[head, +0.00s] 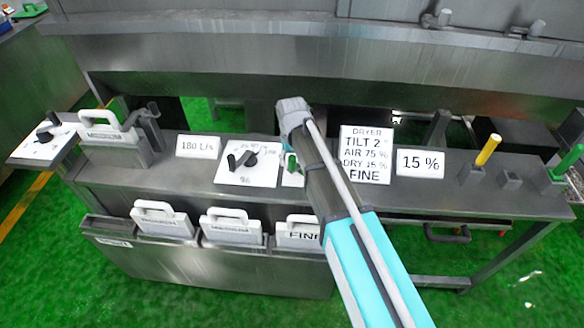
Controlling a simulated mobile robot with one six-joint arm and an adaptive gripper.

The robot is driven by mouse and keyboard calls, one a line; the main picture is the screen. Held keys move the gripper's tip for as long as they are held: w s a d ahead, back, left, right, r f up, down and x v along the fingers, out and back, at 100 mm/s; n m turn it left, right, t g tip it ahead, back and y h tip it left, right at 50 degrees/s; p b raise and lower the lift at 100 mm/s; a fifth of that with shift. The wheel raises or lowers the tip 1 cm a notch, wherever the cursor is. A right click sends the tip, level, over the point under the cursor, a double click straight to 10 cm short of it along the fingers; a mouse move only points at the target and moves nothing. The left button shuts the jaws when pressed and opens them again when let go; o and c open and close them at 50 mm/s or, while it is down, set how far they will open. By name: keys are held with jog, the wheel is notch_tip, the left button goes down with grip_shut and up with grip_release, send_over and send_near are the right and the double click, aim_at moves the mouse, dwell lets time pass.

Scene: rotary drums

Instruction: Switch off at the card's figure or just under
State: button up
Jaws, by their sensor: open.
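The white card (366,155) reads DRYER, TILT 2°, AIR 75 %, DRY 15 %, FINE. To its right, a white sign (420,163) reads 15 %. A white dial plate (247,167) with a black knob and a lever-like handle sits left of my arm. A green part (291,163) on a small white plate shows beside the arm, partly covered by it. A sign (197,146) reads 180 L/s. My arm reaches in from the bottom right, its grey wrist above the bench; my gripper's fingers are hidden behind it.
White handled plates, one marked FINE (297,235), stand in a front rack (215,262). Another plate (110,135) stands at the bench's left, beside a second dial (45,137). A yellow handle (488,150) and a green handle (568,160) rise at the right.

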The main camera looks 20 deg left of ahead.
jog(key=shift+f+b, duration=0.8)
jog(key=shift+f, duration=0.25)
grip_shut()
